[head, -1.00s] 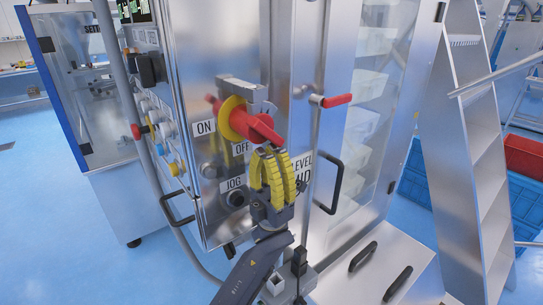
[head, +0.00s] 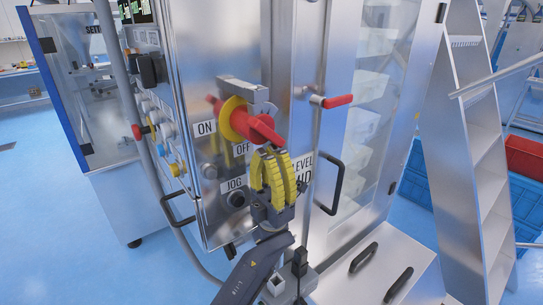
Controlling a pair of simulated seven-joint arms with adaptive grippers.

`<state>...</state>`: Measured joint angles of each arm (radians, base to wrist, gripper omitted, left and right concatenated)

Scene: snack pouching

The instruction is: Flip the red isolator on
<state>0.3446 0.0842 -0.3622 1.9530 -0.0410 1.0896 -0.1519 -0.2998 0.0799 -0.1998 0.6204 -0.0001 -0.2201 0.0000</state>
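The red isolator (head: 240,122) is a rotary handle on a yellow round plate, on the steel front of the machine cabinet. Its handle slants from upper left to lower right, between the ON label (head: 204,128) and the OFF label (head: 242,148). My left gripper (head: 268,153), with yellow ribbed fingers, points up just below the handle's lower right end. Its fingertips overlap the handle's lower edge in the head view. Whether they touch it, and how wide they are apart, I cannot tell. My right gripper is not in view.
A JOG knob (head: 236,198) sits below the isolator. A red-tipped door lever (head: 337,101) and a black door handle (head: 328,188) stick out to the right. Coloured buttons (head: 166,131) line the left side panel. A step ladder (head: 470,140) stands further right.

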